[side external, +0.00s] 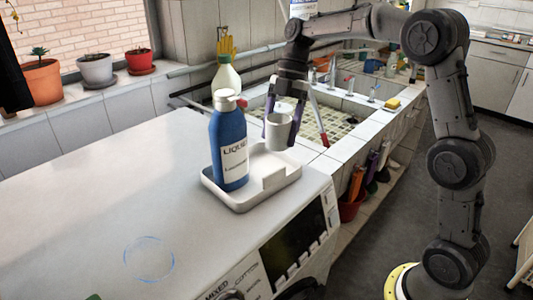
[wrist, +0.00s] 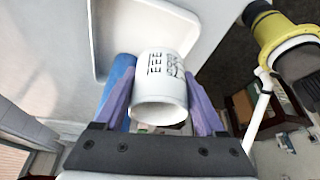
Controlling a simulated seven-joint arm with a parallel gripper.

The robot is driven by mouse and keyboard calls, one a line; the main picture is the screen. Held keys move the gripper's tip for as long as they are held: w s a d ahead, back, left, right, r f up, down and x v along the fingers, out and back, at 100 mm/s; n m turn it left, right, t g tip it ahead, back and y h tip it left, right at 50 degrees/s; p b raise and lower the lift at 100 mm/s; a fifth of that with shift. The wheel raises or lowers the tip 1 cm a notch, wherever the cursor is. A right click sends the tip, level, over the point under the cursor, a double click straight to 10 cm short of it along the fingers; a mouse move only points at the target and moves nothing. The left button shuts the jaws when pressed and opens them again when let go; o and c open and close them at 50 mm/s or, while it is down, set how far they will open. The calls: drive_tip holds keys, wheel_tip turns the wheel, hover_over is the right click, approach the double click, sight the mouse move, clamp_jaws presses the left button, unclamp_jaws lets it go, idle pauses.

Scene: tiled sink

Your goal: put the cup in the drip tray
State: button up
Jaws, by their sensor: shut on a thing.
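A white cup (side external: 278,131) is held between the fingers of my gripper (side external: 283,122), above the right rear part of the drip tray. In the wrist view the cup (wrist: 161,88) has dark lettering and sits between the two purple fingers (wrist: 160,105), its open mouth toward the camera. The drip tray (side external: 262,194) is a white, shallow tray on the white worktop, near its right edge. A blue bottle with a pale cap (side external: 229,145) stands in the tray's left part. The tray (wrist: 116,45) also shows in the wrist view beyond the cup.
The tray's right part looks clear apart from a raised white block (side external: 274,180). A tiled sink (side external: 325,120) with taps lies behind. Potted plants (side external: 95,69) line the window sill. The worktop's left side is free.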

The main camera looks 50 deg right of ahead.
drive_tip(key=w+f, duration=0.1)
drive_tip(key=f, duration=0.1)
drive_tip(key=w+f, duration=0.2)
drive_tip(key=shift+w, duration=0.15)
drive_tip(key=shift+w+f, duration=0.15)
drive_tip(key=shift+f, duration=0.8)
drive_tip(key=shift+w+f, duration=0.15)
drive_tip(key=shift+f, duration=0.8)
drive_tip(key=shift+f, duration=0.15)
drive_tip(key=o, duration=1.3)
